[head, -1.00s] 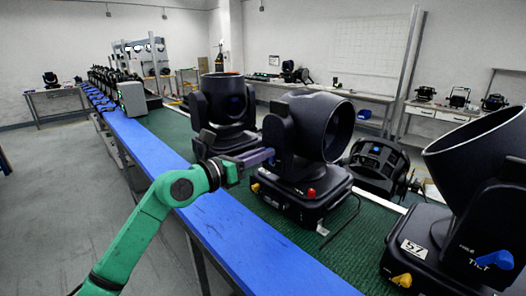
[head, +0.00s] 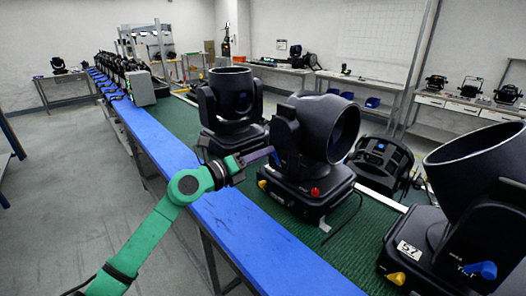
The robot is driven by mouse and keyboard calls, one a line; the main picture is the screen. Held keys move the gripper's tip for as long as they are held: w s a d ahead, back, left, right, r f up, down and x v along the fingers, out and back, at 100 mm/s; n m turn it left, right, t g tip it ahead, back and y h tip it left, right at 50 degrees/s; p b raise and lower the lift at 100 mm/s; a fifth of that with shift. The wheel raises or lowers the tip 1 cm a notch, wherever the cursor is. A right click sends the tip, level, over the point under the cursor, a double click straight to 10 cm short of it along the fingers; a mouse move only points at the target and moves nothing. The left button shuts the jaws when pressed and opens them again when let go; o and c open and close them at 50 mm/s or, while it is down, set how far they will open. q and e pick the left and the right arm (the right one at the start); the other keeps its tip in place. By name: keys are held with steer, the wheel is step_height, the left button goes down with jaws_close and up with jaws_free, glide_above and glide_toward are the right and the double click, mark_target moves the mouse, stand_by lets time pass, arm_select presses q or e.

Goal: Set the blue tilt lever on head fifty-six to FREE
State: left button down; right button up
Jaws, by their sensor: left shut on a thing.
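The middle black moving head (head: 308,140) stands on the green bench top, its wide barrel tilted up to the right. Its number is not readable from here. A small blue tilt lever (head: 276,160) shows at the left side of its yoke. My left gripper (head: 268,155) reaches it from the left with its dark fingers level, and is shut on the lever. The fingers hide most of the lever, and no FREE marking can be read. A yellow lever (head: 262,184) and a red knob (head: 315,192) sit on its base. My right gripper is out of view.
A head labelled 57 (head: 408,249) stands near right, with its own blue lever (head: 481,269) and yellow lever (head: 396,278). Another head (head: 231,104) stands behind left. A blue strip (head: 225,212) runs along the bench's front edge. The floor at left is clear.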

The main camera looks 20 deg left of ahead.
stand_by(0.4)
arm_select(q)
steer(key=c, duration=0.8)
jaws_free()
steer(key=shift+a, duration=0.1)
steer(key=shift+b+v, duration=3.3)
steer(key=shift+v, duration=3.95)
